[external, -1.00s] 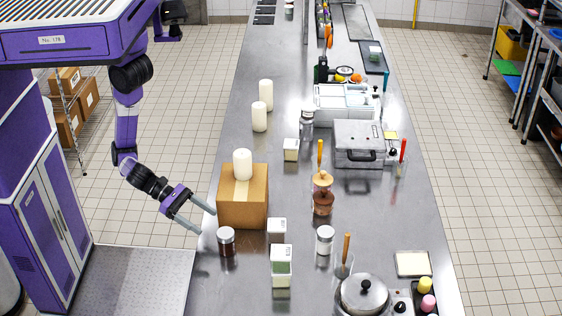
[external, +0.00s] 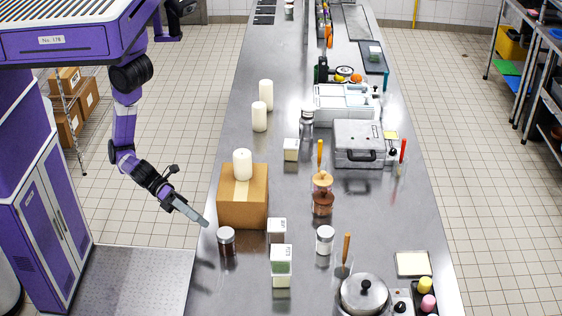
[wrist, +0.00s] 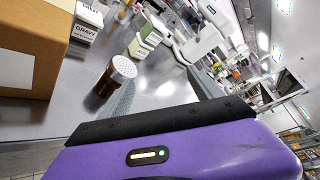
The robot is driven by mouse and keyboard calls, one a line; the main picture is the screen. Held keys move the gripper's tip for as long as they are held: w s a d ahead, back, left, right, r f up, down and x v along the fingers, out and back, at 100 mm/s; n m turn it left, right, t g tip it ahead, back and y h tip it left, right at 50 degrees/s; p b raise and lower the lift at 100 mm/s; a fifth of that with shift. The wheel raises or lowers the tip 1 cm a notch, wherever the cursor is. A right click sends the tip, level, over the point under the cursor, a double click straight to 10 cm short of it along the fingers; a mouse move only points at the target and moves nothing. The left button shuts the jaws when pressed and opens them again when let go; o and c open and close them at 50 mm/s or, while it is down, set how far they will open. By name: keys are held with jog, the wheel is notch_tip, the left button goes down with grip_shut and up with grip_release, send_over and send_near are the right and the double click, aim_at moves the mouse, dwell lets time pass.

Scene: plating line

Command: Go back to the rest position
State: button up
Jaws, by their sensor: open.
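My gripper (external: 204,222) is at the left edge of the steel counter (external: 215,290) in the external view. It is open with nothing between its fingers. A jar of dark contents with a perforated metal lid (external: 227,242) stands upright on the counter just right of the fingertips, apart from them. In the wrist view the same jar (wrist: 117,77) shows beyond the gripper. A cardboard box (external: 242,205) with a white cylinder (external: 242,164) on top stands behind the jar.
White labelled containers (external: 281,262) stand right of the jar. A white-lidded jar (external: 325,240) and a lidded pot (external: 364,295) are farther right. Two white cylinders (external: 266,95) stand farther back. The tiled floor (external: 165,80) left of the counter is clear behind my arm.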

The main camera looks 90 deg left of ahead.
jog(key=a+n+t+y, duration=0.2)
jog(key=a+n+t, duration=0.1)
jog(key=a+n, duration=1.8)
jog(key=s+a+f+n+y, duration=0.3)
jog(key=s+a+n+y, duration=0.3)
jog(key=s+a+n, duration=0.4)
jog(key=a, duration=0.5)
jog(key=shift+s+a+f+n+g+y, duration=0.2)
jog(key=shift+a+n+g+y, duration=0.1)
jog(key=shift+g+y, duration=0.1)
